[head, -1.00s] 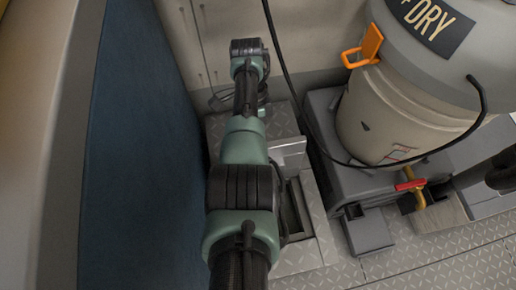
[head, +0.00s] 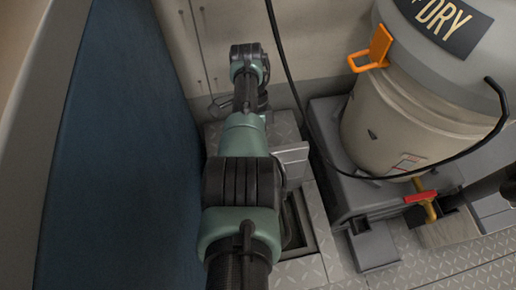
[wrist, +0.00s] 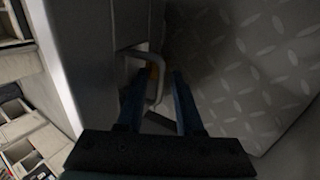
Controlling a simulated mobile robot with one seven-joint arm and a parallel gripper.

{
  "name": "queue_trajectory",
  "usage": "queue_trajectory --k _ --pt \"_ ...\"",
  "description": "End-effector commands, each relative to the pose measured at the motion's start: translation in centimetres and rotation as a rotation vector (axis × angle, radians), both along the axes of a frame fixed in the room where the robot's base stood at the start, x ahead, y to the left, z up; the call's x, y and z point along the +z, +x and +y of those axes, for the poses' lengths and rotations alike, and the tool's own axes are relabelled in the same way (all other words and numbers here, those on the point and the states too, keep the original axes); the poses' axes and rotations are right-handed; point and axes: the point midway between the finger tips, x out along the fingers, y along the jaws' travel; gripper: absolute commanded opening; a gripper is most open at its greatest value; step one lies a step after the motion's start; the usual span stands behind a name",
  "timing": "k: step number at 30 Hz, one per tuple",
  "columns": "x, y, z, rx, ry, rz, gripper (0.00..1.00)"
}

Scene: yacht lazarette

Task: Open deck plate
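The deck plate (head: 291,160) shows in the head view as a light grey panel edge, tilted up beside a dark rectangular opening (head: 298,222) in the diamond-tread floor. My arm hides much of it. In the wrist view a grey loop handle (wrist: 158,68) stands out from a recess in a dark grey panel. My gripper (wrist: 158,76) has its two blue fingers on either side of the loop. A gap shows between the fingers, and I cannot see them pinching the handle. The gripper is hidden in the head view.
A large bucket (head: 398,130) with an orange latch stands on a grey box (head: 345,185) at right. A black cable (head: 290,70) hangs close to my arm. A red-handled valve (head: 421,197) sits low at right. A blue panel (head: 125,150) borders the left.

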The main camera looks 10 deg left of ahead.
Motion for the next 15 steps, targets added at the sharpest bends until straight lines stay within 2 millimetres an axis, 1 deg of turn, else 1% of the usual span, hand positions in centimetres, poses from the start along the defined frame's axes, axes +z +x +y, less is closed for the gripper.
queue_trajectory --k 10,13,15 --pt "0.5 0.4 0.1 0.001 0.000 -0.010 0.42" --pt "1.1 0.8 0.2 0.001 0.000 -0.010 0.42" --pt "1.9 1.2 0.3 0.001 0.000 -0.011 0.42"
